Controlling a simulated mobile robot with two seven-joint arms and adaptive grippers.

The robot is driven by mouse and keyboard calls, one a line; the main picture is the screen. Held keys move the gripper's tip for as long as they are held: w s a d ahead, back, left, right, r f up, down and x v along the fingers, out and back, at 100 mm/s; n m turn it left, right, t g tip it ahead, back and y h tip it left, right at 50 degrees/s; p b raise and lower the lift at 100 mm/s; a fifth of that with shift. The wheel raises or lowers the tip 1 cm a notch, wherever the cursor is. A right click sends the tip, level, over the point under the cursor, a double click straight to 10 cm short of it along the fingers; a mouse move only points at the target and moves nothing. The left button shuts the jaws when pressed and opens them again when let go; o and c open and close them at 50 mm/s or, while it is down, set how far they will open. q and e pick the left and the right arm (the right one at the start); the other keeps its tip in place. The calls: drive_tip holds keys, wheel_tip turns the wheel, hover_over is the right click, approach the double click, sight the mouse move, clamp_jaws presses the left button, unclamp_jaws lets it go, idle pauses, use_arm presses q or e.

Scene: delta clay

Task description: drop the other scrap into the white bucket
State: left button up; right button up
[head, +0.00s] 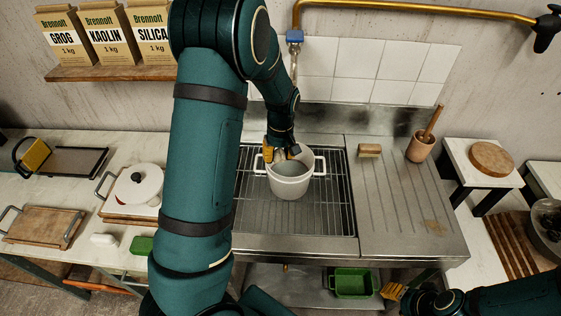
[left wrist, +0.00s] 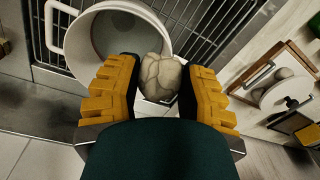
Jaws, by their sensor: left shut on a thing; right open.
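The white bucket (head: 290,187) with two side handles stands on the sink's wire rack; in the left wrist view the bucket (left wrist: 75,38) is at upper left, its inside partly visible. My left gripper (head: 282,154) is at the bucket's back rim. It is shut on a pale, cracked, grey-beige scrap (left wrist: 160,77), which sits between the yellow fingers and overlaps the bucket's rim in the left wrist view. Whether it is fully over the opening I cannot tell. My right gripper (head: 393,290) is open and low at the right, by the sink's front.
The sink's wire rack (head: 335,215) has free room around the bucket. A brush (head: 370,150) and a mortar cup with pestle (head: 420,148) stand on the drainboard (head: 400,200). A green crate (head: 353,283) sits below.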

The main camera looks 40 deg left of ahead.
use_arm(q)
wheel_tip(320, 180, down, 4)
drive_tip(key=shift+f, duration=0.1)
idle(0.4)
drive_tip(key=shift+f+b, duration=0.5)
drive_tip(key=shift+f, duration=0.1)
drive_tip(key=o, duration=1.1)
drive_tip(key=shift+o, duration=0.2)
